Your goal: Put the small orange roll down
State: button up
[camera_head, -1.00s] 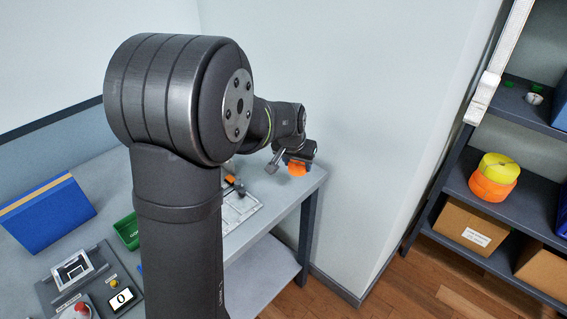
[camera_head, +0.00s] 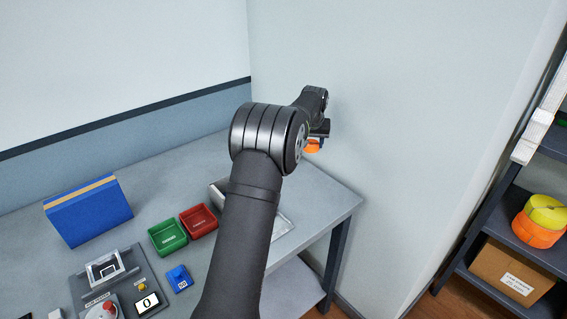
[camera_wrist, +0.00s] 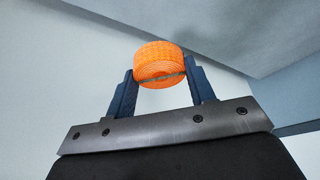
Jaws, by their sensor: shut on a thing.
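The small orange roll (camera_wrist: 159,62) is a coiled strap, held between the two blue fingers of my gripper (camera_wrist: 158,84) in the wrist view. My gripper is shut on it. In the head view the orange roll (camera_head: 312,147) shows below the end of my arm, in front of the pale wall and near the right back part of the grey table (camera_head: 330,205). It appears to be above the table top; the exact height is hard to tell. My arm hides part of the table and most of the gripper there.
A green bin (camera_head: 168,237) and a red bin (camera_head: 199,221) stand on the table, with a blue box (camera_head: 88,210) to their left. A shelf at right holds a larger orange roll (camera_head: 538,231) under a yellow roll (camera_head: 547,209).

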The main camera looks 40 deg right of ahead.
jog(key=shift+w+f, duration=0.1)
jog(key=shift+w, duration=0.35)
jog(key=w+f, duration=0.2)
jog(key=w, duration=0.1)
jog(key=w+a+f, duration=0.1)
jog(key=w+f, duration=0.1)
jog(key=w, duration=0.2)
jog(key=w+a+f, duration=0.1)
jog(key=w+f, duration=0.1)
jog(key=w, duration=0.2)
jog(key=shift+a+f, duration=0.25)
jog(key=shift+f, duration=0.15)
jog(key=shift+w+f, duration=0.1)
jog(key=shift+f, duration=1.9)
jog(key=shift+f, duration=0.15)
jog(key=o, duration=1)
jog(key=shift+c, duration=0.2)
